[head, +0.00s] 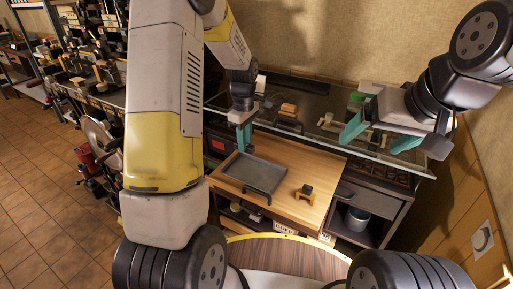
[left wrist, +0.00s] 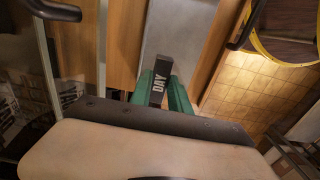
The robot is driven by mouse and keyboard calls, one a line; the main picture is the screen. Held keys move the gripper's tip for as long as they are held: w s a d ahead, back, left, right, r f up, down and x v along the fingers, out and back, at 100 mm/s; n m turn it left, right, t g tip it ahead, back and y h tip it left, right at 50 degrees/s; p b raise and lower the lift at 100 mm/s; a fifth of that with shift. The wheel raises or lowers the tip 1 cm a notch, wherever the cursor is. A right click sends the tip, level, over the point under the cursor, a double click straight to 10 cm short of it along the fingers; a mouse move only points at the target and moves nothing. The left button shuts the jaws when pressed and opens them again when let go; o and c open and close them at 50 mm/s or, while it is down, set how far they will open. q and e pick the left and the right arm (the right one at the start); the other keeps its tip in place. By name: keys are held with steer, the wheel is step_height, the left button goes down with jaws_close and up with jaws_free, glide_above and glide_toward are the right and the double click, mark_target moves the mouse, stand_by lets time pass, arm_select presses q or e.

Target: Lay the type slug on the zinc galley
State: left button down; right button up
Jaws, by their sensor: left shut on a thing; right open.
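The type slug (left wrist: 159,86) is a dark bar with the white letters DAY, seen in the left wrist view between the green fingertips of my left gripper (head: 244,136). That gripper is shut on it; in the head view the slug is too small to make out. The zinc galley (head: 253,172) is a shallow grey tray with a dark handle at its front, lying on the wooden bench top. My left gripper is at the galley's far edge and above it; the galley's grey floor (left wrist: 180,28) shows beyond the slug. My right gripper (head: 380,134) is open and empty over the glass shelf at right.
A small wood-and-black block (head: 305,193) stands on the bench top (head: 290,160) right of the galley. A glass shelf (head: 325,125) with several small items is behind. A grey pot (head: 357,219) sits in the cabinet below. Bench room is clear between galley and block.

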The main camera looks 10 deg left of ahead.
mark_target(246, 165)
arm_select(q)
steer(key=shift+f, duration=3.25)
steer(key=shift+f, duration=0.2)
steer(key=c, duration=1.2)
jaws_free()
steer(key=shift+c, duration=0.2)
